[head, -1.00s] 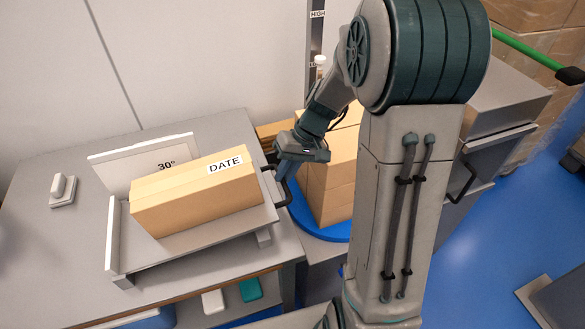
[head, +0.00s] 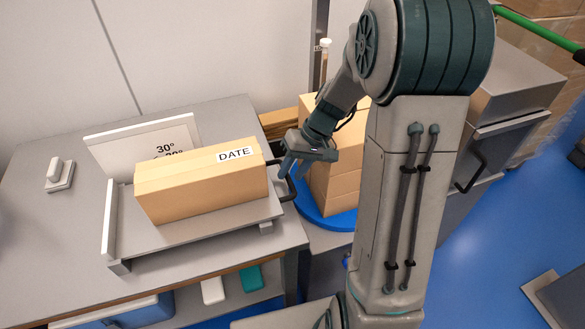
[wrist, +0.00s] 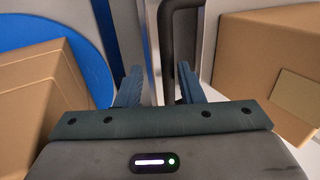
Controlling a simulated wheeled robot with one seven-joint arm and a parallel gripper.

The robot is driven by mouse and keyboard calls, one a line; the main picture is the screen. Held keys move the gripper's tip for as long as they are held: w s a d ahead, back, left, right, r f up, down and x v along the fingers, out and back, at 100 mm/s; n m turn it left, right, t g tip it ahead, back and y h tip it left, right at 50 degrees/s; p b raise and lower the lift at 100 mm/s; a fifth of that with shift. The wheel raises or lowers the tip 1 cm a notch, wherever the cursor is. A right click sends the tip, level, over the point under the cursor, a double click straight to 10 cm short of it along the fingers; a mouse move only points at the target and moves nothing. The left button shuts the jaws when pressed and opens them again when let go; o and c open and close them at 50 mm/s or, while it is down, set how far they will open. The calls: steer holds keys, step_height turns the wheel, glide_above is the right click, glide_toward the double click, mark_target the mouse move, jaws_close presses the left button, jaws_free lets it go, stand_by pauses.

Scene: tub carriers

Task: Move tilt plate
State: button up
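The tilt plate (head: 190,234) is a grey tray on the table, with a raised lip on its left. A cardboard box labelled DATE (head: 200,194) lies on it. A white angle board (head: 108,148) stands behind, with 30° and a partly hidden lower mark showing. The plate's black handle (head: 290,188) sticks out on its right; it also shows in the wrist view (wrist: 166,55). My gripper (head: 293,168) is at the handle. In the wrist view my gripper (wrist: 158,88) has its fingers apart, with the handle bar between them and a gap on the left.
More cardboard boxes (head: 334,178) stand on a blue round platform (head: 326,224) just right of the handle. A small white-grey block (head: 59,174) sits on the table at left. A grey cabinet (head: 510,95) stands at right.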

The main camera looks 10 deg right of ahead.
steer(key=shift+r, duration=0.15)
steer(key=p+v, duration=0.2)
steer(key=v, duration=1.1)
steer(key=shift+r, duration=0.25)
steer(key=shift+w+d, duration=0.1)
